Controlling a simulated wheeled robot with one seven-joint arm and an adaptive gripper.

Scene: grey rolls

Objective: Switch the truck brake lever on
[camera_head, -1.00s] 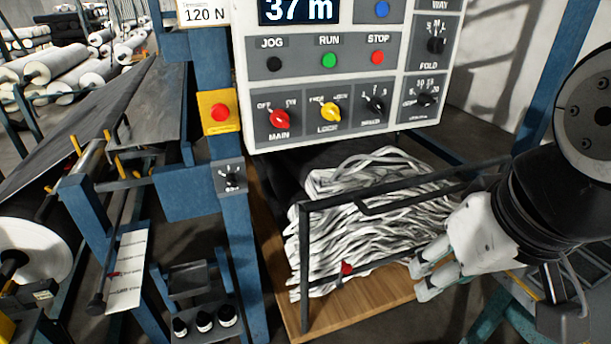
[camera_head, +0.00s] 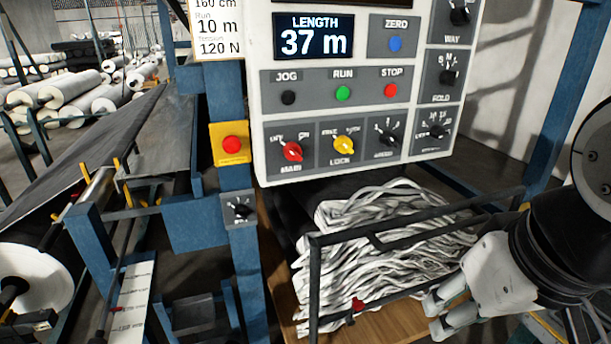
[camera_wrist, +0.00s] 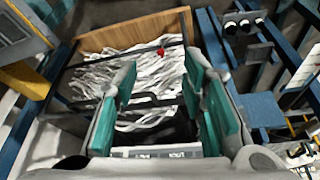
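The truck is a black-railed frame (camera_head: 316,262) on a wooden base (camera_head: 395,322), holding a heap of folded whitish-grey fabric (camera_head: 360,245). A small red knob (camera_head: 358,305) sits at its front lower rail and looks like the brake lever's end; the lever's position is too small to tell. It also shows in the wrist view (camera_wrist: 160,51), beyond my fingers. My gripper (camera_head: 436,314) is at the truck's right front, to the right of the red knob and apart from it. In the wrist view its teal-padded fingers (camera_wrist: 160,105) are wide apart with nothing held.
A control panel (camera_head: 360,168) with knobs and buttons hangs above the truck. A blue post (camera_head: 243,275) with a red button on a yellow box (camera_head: 231,144) stands left of it. A fabric roll (camera_head: 30,275) is at far left. The black upper rail lies near my fingers.

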